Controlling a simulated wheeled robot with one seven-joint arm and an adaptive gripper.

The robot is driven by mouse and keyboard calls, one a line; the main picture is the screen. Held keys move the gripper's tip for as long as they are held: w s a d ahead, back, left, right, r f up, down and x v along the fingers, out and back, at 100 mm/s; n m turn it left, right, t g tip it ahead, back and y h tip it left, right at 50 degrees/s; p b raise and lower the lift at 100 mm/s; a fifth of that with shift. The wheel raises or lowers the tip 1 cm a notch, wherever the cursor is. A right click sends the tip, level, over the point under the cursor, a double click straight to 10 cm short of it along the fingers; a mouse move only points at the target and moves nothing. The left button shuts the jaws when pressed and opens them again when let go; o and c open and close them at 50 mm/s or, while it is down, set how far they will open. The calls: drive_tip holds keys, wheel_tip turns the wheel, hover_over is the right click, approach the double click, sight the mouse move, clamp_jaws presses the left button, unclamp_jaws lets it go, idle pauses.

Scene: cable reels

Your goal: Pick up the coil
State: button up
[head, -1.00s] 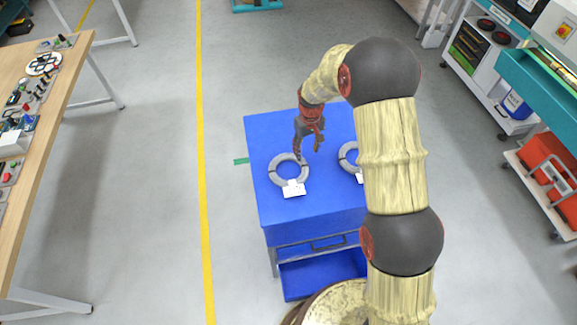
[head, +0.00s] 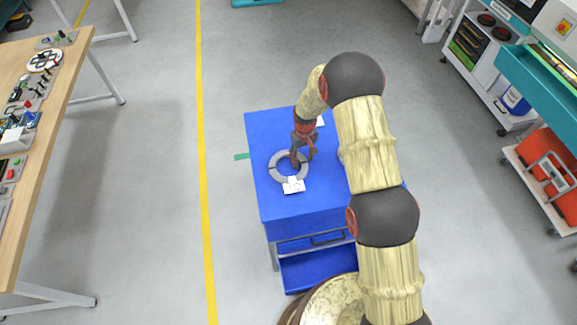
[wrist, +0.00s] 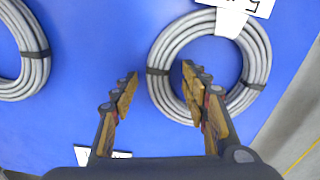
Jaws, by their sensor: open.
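A grey coil (head: 274,167) with a white tag lies flat on the blue table top in the head view. In the wrist view this coil (wrist: 262,58) has black ties and an open middle. My gripper (head: 303,155) is over the coil, pointing down. In the wrist view my gripper (wrist: 160,88) is open, with one finger over the coil's open middle and the other just outside its left side. The left part of the ring lies between the fingers. I cannot tell how far the fingertips are above the table.
A second grey coil (wrist: 38,65) lies at the left in the wrist view; my arm mostly hides it in the head view. The blue table (head: 268,128) has bare top around the coils. A wooden workbench (head: 62,75) stands left, across a clear floor with a yellow line.

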drive_tip(key=shift+c, duration=1.3)
clamp_jaws()
